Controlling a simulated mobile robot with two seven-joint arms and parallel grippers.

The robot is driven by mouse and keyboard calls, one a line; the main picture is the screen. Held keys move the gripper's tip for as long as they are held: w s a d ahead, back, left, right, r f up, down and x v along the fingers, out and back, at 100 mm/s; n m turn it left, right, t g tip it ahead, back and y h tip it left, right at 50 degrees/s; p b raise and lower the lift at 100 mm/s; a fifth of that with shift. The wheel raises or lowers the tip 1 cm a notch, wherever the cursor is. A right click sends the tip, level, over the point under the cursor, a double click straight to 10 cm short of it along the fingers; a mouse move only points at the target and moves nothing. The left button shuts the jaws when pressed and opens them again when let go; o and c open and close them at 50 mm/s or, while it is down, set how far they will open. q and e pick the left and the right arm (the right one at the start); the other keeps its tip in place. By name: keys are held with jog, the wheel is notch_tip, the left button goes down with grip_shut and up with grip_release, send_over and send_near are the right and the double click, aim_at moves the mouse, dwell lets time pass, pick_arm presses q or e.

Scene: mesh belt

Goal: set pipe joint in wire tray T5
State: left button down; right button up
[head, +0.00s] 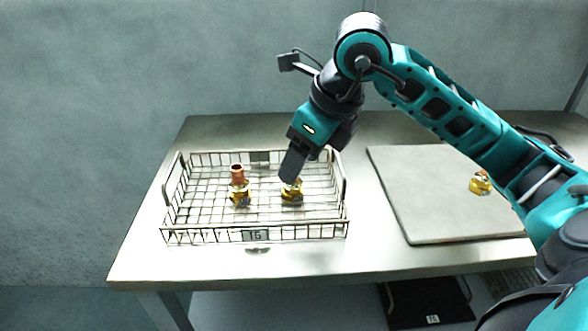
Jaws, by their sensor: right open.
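A wire tray (255,228) stands on the table, its front tag reading like "T6" or "16". Two pipe joints are in it. One has an upright copper tube and a brass nut (239,190). The other brass joint (291,196) sits to its right, right under my right gripper (292,178). That gripper points down into the tray with its jaws open; its fingers hide the top of this joint, and I cannot tell if they touch it. A third brass joint (481,184) lies on the grey board at the right. My left gripper is not in view.
The flat grey board (425,190) lies right of the tray, with a strip of bare table (365,225) between. Below the table, a dark tray (430,302) with a small, hard-to-read tag shows. A wall stands behind.

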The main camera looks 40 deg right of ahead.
pick_arm(q)
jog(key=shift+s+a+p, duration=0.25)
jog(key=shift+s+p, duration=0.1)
jog(key=shift+p, duration=0.1)
pick_arm(e)
jog(key=v, duration=0.6)
jog(key=shift+r, duration=0.3)
jog(key=shift+s, duration=0.1)
